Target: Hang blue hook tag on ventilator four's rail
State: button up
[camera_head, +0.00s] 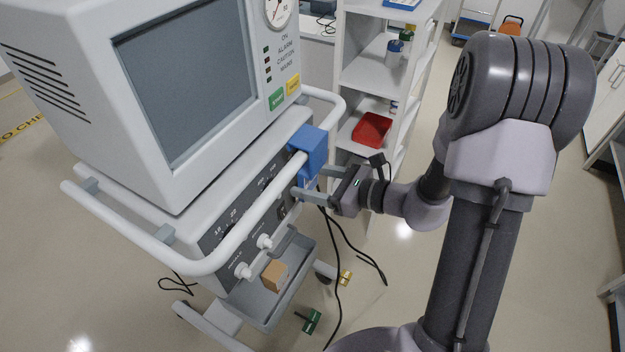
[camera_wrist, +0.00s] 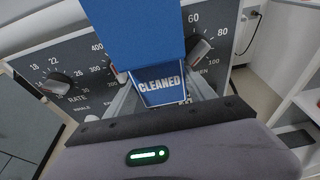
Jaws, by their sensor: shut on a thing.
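The blue hook tag (camera_head: 310,146) is at the right front part of the ventilator's white rail (camera_head: 258,212) and overlaps it in the head view. I cannot tell whether its hook sits over the rail or touches it. In the wrist view the tag (camera_wrist: 135,35) fills the top middle, with a "CLEANED" label (camera_wrist: 160,84) facing me. My gripper (camera_head: 313,182) is shut on the tag's lower part, fingers reaching in from the right. The ventilator (camera_head: 200,85) has a large grey screen and a knob panel. No number four shows on it.
A white shelf (camera_head: 372,72) with a red tray (camera_head: 371,129) stands close behind my gripper. Black cables hang below the rail. A tan block (camera_head: 274,275) lies in the ventilator's lower tray (camera_head: 262,308). Green (camera_head: 312,321) and yellow (camera_head: 346,278) pieces are on the floor.

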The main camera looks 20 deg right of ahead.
jog(key=o, duration=1.5)
jog(key=shift+c, duration=0.2)
jog(key=p+v, duration=0.5)
jog(key=v, duration=1.2)
jog(key=s+a+r+n+g+h, duration=0.2)
jog(key=s+a+r+n+g, duration=0.15)
jog(key=a+n, duration=0.35)
jog(key=s+a+r+n+g+h, duration=0.2)
jog(key=s+a+r+n+g, duration=0.1)
jog(key=a+n+g, duration=0.3)
jog(key=s+a+r+n+t+h, duration=0.3)
jog(key=r+n+t+h, duration=0.1)
jog(key=r+n, duration=0.3)
jog(key=n, duration=0.2)
jog(key=shift+s+n+h, duration=0.3)
jog(key=shift+s+h, duration=0.1)
jog(key=shift+r+t, duration=0.15)
jog(key=shift+t, duration=0.1)
